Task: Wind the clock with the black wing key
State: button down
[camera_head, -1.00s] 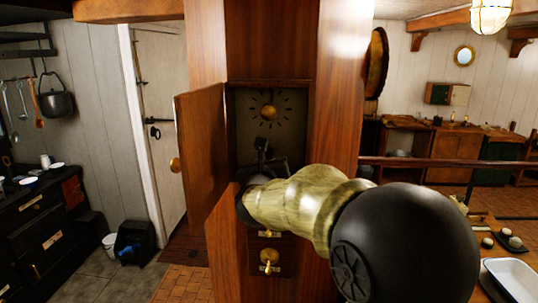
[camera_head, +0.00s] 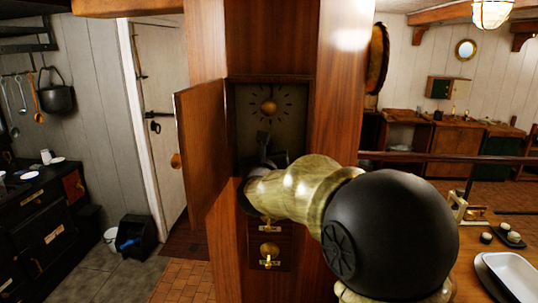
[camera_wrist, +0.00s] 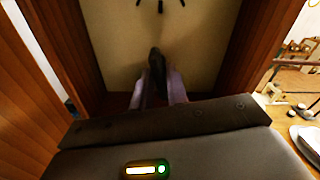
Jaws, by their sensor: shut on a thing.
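The clock dial (camera_head: 285,112), with dark marks in a ring and a round brass-coloured centre, sits at the back of a recess in a wooden case. Its lower part also shows at the top of the wrist view (camera_wrist: 195,40). My gripper (camera_wrist: 159,78) is inside the recess, below the dial's centre. It is shut on a dark, upright piece, seemingly the black wing key (camera_wrist: 157,68), which points toward the dial. In the head view the key (camera_head: 262,138) shows small and dark, apart from the brass centre. My arm hides the recess's lower right.
The case door (camera_head: 203,145) stands open at the left of the recess. The case's side walls are close on both sides of my gripper. Below are brass fittings (camera_head: 268,250). A table with a white tray (camera_head: 510,275) stands at the right, a black stove (camera_head: 40,220) at the left.

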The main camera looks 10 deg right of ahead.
jog(key=m+b, duration=0.1)
jog(key=b, duration=0.2)
jog(key=shift+f+m, duration=0.35)
jog(key=shift+m, duration=0.05)
jog(key=m+b, duration=0.4)
jog(key=b, duration=0.2)
jog(key=shift+m+b, duration=0.5)
jog(key=shift+b, duration=0.15)
jog(key=shift+r, duration=0.3)
jog(key=shift+f+m, duration=0.1)
jog(key=shift+m, duration=0.2)
